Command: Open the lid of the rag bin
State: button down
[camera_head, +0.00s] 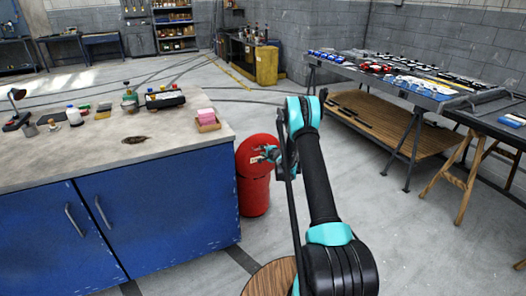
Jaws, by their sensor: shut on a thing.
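The red rag bin (254,194) stands on the floor at the right end of the blue workbench. Its rounded red lid (257,143) shows at the top, behind my gripper. My gripper (264,155) is at the front of the lid, shut on part of it. The fingertips are small in view, and the exact grip point is hard to make out. My arm hides part of the bin's right side. I cannot tell how far the lid is raised, if at all.
The blue workbench (160,215) stands close on the bin's left, with a pink block (207,116) near its corner. A round wooden top (270,281) is low in front. A parts table (395,80) and trestle stand right. Floor is clear between.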

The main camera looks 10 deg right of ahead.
jog(key=shift+s+f, duration=0.1)
jog(key=shift+f, duration=0.3)
jog(key=c, duration=1.6)
grip_release()
jog(key=shift+f, duration=0.2)
jog(key=shift+r, duration=0.1)
jog(key=shift+w, duration=0.2)
jog(key=v, duration=1.2)
jog(key=shift+r, duration=0.25)
